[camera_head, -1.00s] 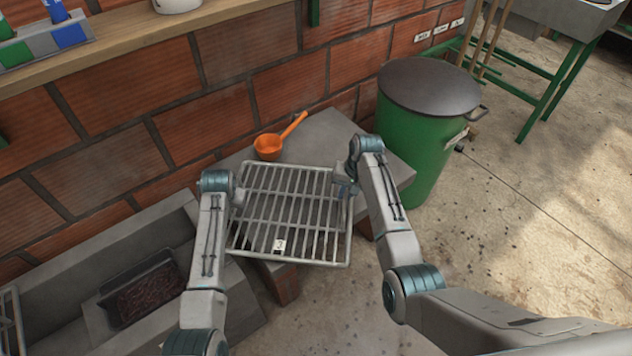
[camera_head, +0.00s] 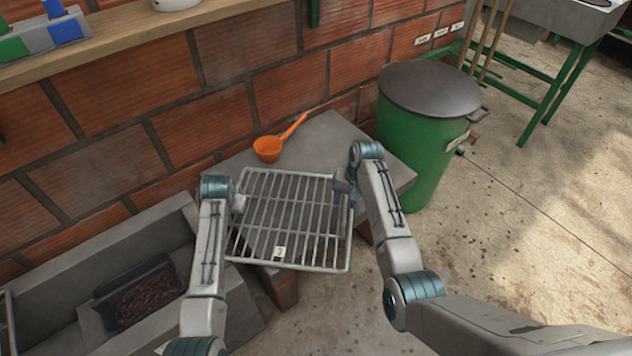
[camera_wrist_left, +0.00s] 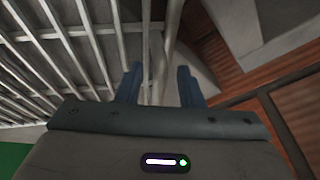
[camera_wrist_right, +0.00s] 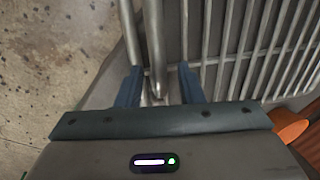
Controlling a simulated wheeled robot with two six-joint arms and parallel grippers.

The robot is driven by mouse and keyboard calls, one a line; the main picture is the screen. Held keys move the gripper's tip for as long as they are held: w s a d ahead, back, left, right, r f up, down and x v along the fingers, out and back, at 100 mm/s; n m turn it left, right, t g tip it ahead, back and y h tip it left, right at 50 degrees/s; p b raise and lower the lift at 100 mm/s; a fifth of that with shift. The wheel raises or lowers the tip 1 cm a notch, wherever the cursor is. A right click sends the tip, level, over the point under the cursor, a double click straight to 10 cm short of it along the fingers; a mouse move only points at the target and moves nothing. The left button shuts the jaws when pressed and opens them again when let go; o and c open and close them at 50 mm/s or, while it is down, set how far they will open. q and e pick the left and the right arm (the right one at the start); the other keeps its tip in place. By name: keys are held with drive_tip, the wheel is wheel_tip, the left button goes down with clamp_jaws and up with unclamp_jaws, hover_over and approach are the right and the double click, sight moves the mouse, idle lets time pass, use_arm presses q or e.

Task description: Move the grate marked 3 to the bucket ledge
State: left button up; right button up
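The metal grate (camera_head: 283,214) is level or slightly tilted between my two grippers. A white tag marked 3 (camera_head: 279,252) sits near its front rail. It overlaps the bucket ledge (camera_head: 325,134), with its front part reaching past the ledge; I cannot tell if it touches. My left gripper (camera_head: 238,200) is at the grate's left side, and in the left wrist view the fingers (camera_wrist_left: 160,84) straddle its side bar. My right gripper (camera_head: 342,186) is at its right side, and in the right wrist view the fingers (camera_wrist_right: 158,82) straddle the bar there. Both seem shut on it.
An orange ladle (camera_head: 268,149) lies on the ledge behind the grate. A green barrel with a dark lid (camera_head: 430,92) stands to the right. A stone trough (camera_head: 52,268) with a dark pan (camera_head: 112,295) is at the left. A brick wall (camera_head: 200,125) and wooden shelf (camera_head: 135,32) lie behind.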

drive_tip(key=shift+r, duration=0.15)
use_arm(q)
drive_tip(key=v, duration=1.1)
drive_tip(key=shift+s+r, duration=0.2)
drive_tip(key=shift+r, duration=0.05)
use_arm(e)
wheel_tip(320, 180, up, 12)
drive_tip(key=d, duration=0.2)
drive_tip(key=shift+s+d+f, duration=0.15)
drive_tip(key=shift+s+f, duration=0.05)
drive_tip(key=shift+s, duration=0.05)
